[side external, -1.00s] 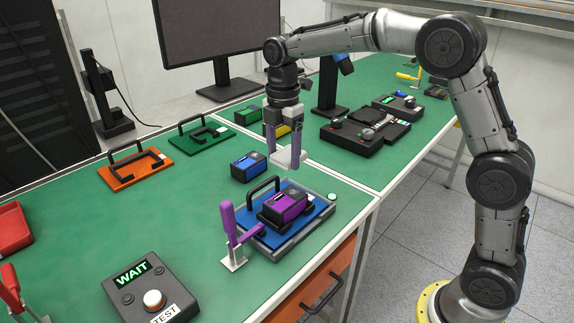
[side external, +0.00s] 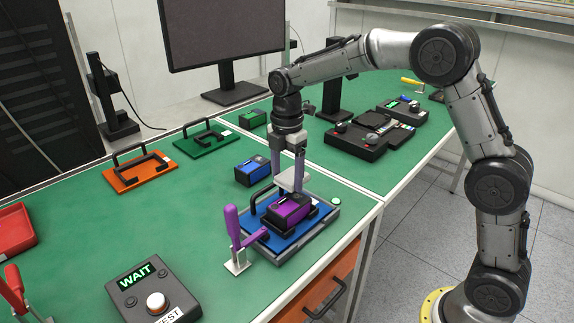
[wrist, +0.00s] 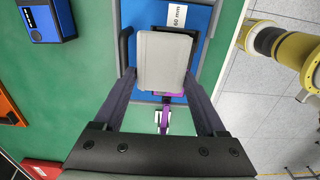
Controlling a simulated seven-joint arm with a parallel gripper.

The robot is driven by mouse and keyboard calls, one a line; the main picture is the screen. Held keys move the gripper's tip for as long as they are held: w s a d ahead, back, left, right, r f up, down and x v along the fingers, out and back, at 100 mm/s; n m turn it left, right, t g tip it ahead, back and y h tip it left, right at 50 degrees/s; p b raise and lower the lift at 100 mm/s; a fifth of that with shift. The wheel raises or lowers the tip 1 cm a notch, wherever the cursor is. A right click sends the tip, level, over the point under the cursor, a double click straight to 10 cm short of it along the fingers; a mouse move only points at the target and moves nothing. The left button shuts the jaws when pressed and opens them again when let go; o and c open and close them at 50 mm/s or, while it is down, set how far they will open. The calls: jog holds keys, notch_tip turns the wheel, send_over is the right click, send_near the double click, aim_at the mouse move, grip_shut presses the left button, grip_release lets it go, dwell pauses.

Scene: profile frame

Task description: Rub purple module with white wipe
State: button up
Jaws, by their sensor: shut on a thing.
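The purple module (side external: 288,209) sits on the blue plate (side external: 262,234) in a grey fixture, with a purple toggle clamp (side external: 233,228) at its front left. My gripper (side external: 290,182) is shut on the white wipe (side external: 291,181), a pale flat piece between the fingers. The wipe is at the top of the module; I cannot tell if it touches. In the wrist view the wipe (wrist: 163,62) hides most of the module, and only dark and purple edges show around it.
A blue module (side external: 252,171) stands behind the fixture. Orange (side external: 122,182) and green (side external: 190,150) plates with handles lie at the back left. A control box (side external: 155,290) reading WAIT is in front. Green table (side external: 185,220) is clear left of the fixture.

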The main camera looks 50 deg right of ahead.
aim_at(289, 179)
notch_tip(289, 179, down, 3)
jog(key=shift+s+f, duration=0.15)
jog(key=shift+s, duration=0.85)
jog(key=shift+s+f, duration=0.1)
jog(key=shift+s, duration=0.9)
jog(key=w, duration=0.3)
jog(key=shift+w+r, duration=0.15)
jog(key=shift+r, duration=0.05)
jog(key=shift+w+r, duration=0.2)
jog(key=shift+r, duration=0.35)
jog(key=shift+w+r, duration=0.15)
jog(key=shift+r, duration=3.35)
